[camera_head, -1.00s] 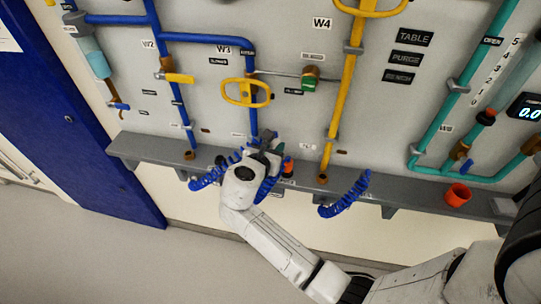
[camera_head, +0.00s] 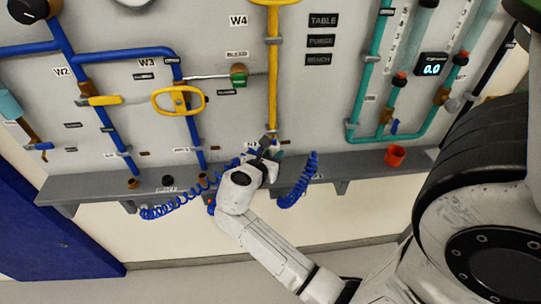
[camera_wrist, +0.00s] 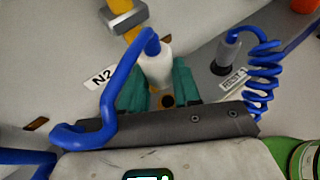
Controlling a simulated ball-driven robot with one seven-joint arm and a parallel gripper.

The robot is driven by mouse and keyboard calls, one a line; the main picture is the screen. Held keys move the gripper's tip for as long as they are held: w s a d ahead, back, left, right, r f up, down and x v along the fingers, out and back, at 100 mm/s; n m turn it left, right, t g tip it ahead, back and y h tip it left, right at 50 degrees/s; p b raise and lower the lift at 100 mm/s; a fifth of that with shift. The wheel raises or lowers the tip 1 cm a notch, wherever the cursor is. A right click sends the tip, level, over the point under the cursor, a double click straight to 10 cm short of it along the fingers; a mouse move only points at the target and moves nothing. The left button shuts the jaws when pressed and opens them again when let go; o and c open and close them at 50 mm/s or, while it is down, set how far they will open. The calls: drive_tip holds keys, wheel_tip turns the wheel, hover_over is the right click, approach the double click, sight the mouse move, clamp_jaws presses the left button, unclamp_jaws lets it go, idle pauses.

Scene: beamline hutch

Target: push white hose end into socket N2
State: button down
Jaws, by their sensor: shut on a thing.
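The white hose end (camera_wrist: 156,64) stands between the teal fingers of my gripper (camera_wrist: 158,85) in the wrist view, with a blue hose (camera_wrist: 122,78) leaving its top. My gripper is shut on it. The N2 label (camera_wrist: 101,77) is on the panel just left of the fingers. A brass ring with a dark hole (camera_wrist: 167,101) shows between the fingers, below the white end; I cannot tell whether it is socket N2. In the head view my gripper (camera_head: 268,151) is at the shelf below the yellow pipe, and its wrist hides the hose end.
A grey hose end (camera_wrist: 228,50) with a blue coil stands in the shelf (camera_head: 345,166), right of my gripper. A red cup (camera_head: 395,157) is farther right on the shelf. The yellow pipe (camera_head: 273,90) comes down close behind my gripper. Another blue coil (camera_head: 170,209) hangs at left.

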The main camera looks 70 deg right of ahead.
drive_tip(key=shift+f+b, duration=2.5)
drive_tip(key=shift+b, duration=0.45)
drive_tip(key=shift+f, duration=0.5)
drive_tip(key=c, duration=0.7)
unclamp_jaws()
drive_tip(key=shift+a, duration=0.1)
drive_tip(key=v, duration=1)
drive_tip(key=shift+a+r, duration=0.15)
drive_tip(key=shift+a, duration=0.15)
